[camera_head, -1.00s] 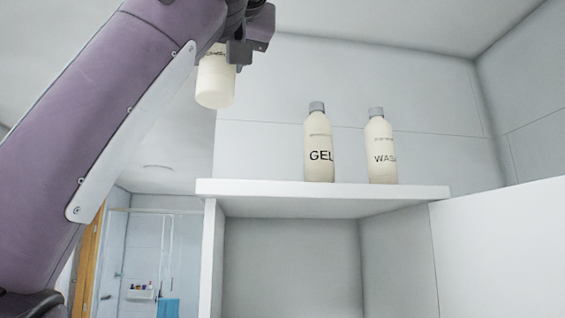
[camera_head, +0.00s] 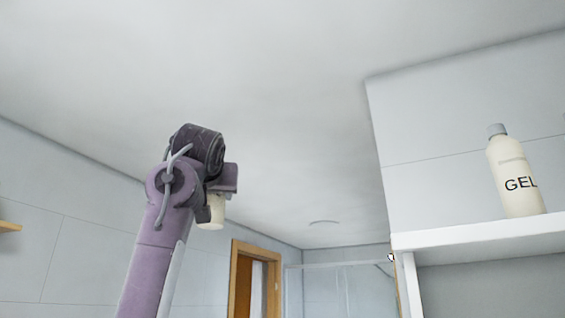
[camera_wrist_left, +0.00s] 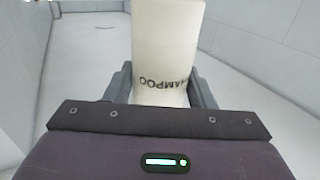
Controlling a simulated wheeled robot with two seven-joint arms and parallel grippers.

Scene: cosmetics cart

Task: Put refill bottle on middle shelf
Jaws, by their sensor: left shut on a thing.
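My left gripper (camera_head: 211,200) is raised at the centre left of the head view and shut on a cream bottle (camera_head: 213,212). In the left wrist view the bottle (camera_wrist_left: 165,50) sits between the two fingers (camera_wrist_left: 162,90) and carries the word SHAMPOO, seen upside down. Its far end is cut off by the top of that view. The white shelf unit (camera_head: 480,235) stands at the right of the head view, well apart from the gripper. Only its top board and part of the space below show. My right gripper is not in view.
A cream GEL bottle (camera_head: 515,180) with a grey cap stands on the unit's top board. A wooden door frame (camera_head: 240,285) shows low in the background. The space between my left arm and the shelf unit looks clear.

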